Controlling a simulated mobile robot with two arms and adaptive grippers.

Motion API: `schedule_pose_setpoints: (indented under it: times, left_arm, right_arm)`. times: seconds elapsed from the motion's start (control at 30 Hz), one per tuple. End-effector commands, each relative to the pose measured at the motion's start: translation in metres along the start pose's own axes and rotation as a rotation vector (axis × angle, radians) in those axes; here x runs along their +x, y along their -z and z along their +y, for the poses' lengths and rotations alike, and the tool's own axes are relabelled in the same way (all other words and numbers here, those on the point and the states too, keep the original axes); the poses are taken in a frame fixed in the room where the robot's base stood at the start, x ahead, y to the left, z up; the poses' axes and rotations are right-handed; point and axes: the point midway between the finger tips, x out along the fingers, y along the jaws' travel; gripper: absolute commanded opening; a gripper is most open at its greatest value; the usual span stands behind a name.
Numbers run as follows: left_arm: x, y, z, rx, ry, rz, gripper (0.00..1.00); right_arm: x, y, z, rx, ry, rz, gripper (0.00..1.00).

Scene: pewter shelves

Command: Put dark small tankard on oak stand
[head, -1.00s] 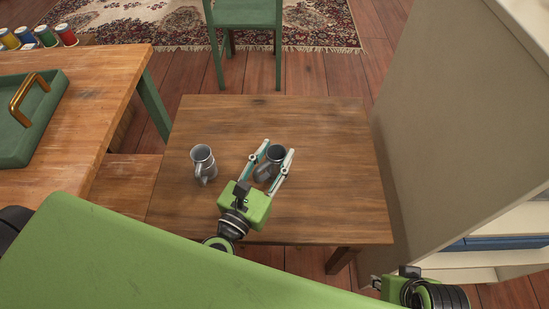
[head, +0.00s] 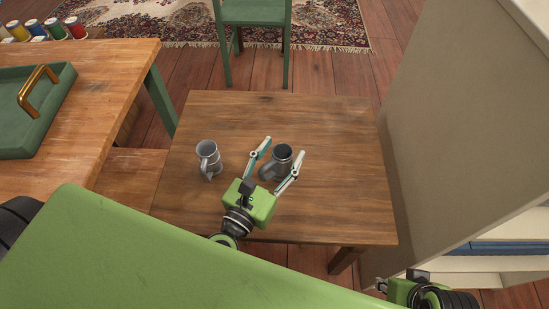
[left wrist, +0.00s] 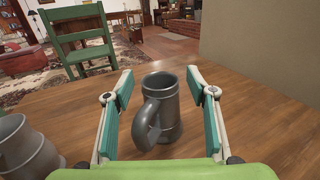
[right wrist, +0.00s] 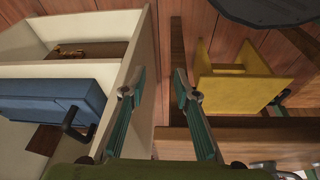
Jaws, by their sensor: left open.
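A dark grey tankard (head: 283,158) stands upright on the small brown table, its handle towards my left gripper. It also shows in the left wrist view (left wrist: 166,97). My left gripper (head: 284,147) is open, with one finger on each side of the tankard and gaps visible in the left wrist view. A lighter grey tankard (head: 208,157) stands to its left and is partly visible in the left wrist view (left wrist: 25,150). My right gripper (right wrist: 158,78) is open and empty, away from the table. I cannot pick out an oak stand with certainty.
The small table (head: 340,190) is clear on its right and far parts. A wooden workbench (head: 110,75) with a green tray (head: 50,122) is at left. A pale cabinet (head: 460,120) stands at right. A green chair (head: 253,12) is beyond the table.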

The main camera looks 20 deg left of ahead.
Motion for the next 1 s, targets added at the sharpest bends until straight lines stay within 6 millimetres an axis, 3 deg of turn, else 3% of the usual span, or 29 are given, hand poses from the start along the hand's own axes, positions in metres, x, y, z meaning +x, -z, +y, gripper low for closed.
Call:
schedule_pose_setpoints:
  times: [0.17,0.37,0.6,0.8,1.0]
  left_arm:
    - [-0.02,0.003,-0.001,0.003,0.003,0.003,0.52]
    - [-0.064,0.004,-0.001,0.002,0.006,0.005,0.52]
    - [-0.104,0.001,-0.001,0.002,0.002,0.003,0.52]
    - [-0.119,-0.001,0.0,0.0,0.001,0.0,0.52]
    - [-0.12,-0.002,0.0,-0.001,0.0,-0.001,0.52]
  right_arm:
    - [0.008,-0.004,0.0,0.0,0.0,-0.007,0.28]
    - [0.009,-0.005,-0.001,0.0,0.0,0.007,0.28]
    - [0.015,0.036,-0.004,-0.005,0.007,0.169,0.28]
    - [0.014,0.054,-0.007,-0.007,0.01,0.24,0.28]
    - [0.013,0.057,-0.007,-0.008,0.011,0.251,0.28]
